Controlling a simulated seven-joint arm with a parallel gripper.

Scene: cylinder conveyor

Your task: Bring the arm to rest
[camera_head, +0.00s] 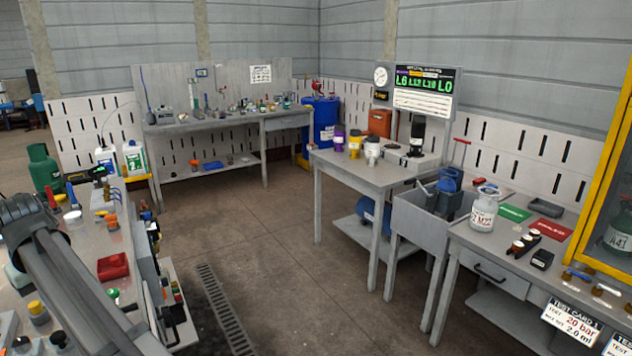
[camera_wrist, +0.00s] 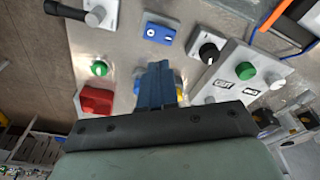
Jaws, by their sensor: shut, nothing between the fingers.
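My gripper (camera_wrist: 157,72) shows in the wrist view with its blue fingers together and nothing between them. It points toward the grey top of the left workbench. The fingers appear to be above the bench top, but I cannot tell the height. They partly hide something yellow and blue behind them. In the head view my grey arm runs across the lower left over the left workbench (camera_head: 88,240). My fingers cannot be made out there.
Around the fingers in the wrist view are a red block (camera_wrist: 97,101), a green knob (camera_wrist: 99,68), a blue box (camera_wrist: 158,33) and a black knob (camera_wrist: 208,52). In the head view the open floor (camera_head: 275,235) lies between the left bench and the right tables.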

